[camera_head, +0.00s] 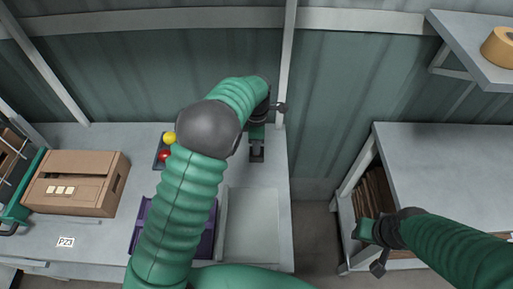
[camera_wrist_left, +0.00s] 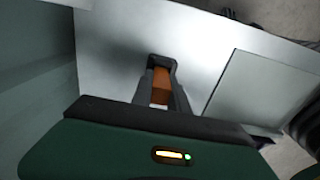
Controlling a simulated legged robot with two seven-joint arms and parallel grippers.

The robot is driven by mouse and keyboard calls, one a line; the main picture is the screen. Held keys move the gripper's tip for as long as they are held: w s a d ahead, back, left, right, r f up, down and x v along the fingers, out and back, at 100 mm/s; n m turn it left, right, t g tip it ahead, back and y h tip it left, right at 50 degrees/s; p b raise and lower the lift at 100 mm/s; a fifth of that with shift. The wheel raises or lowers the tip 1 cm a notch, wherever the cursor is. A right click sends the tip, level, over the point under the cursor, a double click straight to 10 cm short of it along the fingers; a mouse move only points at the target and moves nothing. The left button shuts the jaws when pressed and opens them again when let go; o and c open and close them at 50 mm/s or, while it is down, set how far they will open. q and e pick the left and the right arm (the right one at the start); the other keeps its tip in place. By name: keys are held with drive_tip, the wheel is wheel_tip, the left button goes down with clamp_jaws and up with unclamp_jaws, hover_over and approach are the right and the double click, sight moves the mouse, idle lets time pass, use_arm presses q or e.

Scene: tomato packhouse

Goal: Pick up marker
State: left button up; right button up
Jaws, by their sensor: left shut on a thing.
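My left gripper (camera_head: 257,154) is over the back part of the left table, near the wall. It is shut on an orange-brown piece, the marker (camera_wrist_left: 161,85), which shows between the dark fingers in the left wrist view (camera_wrist_left: 162,64). Only a short part of the marker shows, and its ends are hidden. In the head view the marker is hidden by the gripper. My right gripper (camera_head: 366,231) is at the right, by the front of the right table, away from the marker. Its jaws are too small to read.
The left table (camera_head: 100,243) bears a cardboard box (camera_head: 75,183), a purple crate (camera_head: 141,229), a pale flat panel (camera_head: 252,225), and a red ball (camera_head: 165,156) and yellow ball (camera_head: 169,138) in a dark holder. A gap parts it from the right table (camera_head: 440,160). Tape (camera_head: 499,47) lies on a shelf.

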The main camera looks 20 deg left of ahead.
use_arm(q)
clamp_jaws()
drive_tip(key=shift+r, duration=0.35)
drive_tip(key=r, duration=0.1)
drive_tip(key=s+r, duration=0.1)
drive_tip(key=shift+d+r, duration=0.2)
drive_tip(key=shift+r, duration=0.2)
drive_tip(key=s+d+r, duration=0.1)
drive_tip(key=s+d, duration=0.1)
drive_tip(key=s, duration=0.5)
drive_tip(key=s+d+r, duration=0.1)
drive_tip(key=s+d, duration=0.1)
drive_tip(key=s, duration=0.5)
drive_tip(key=r+p, duration=0.4)
drive_tip(key=p, duration=0.1)
drive_tip(key=shift+s+r, duration=0.2)
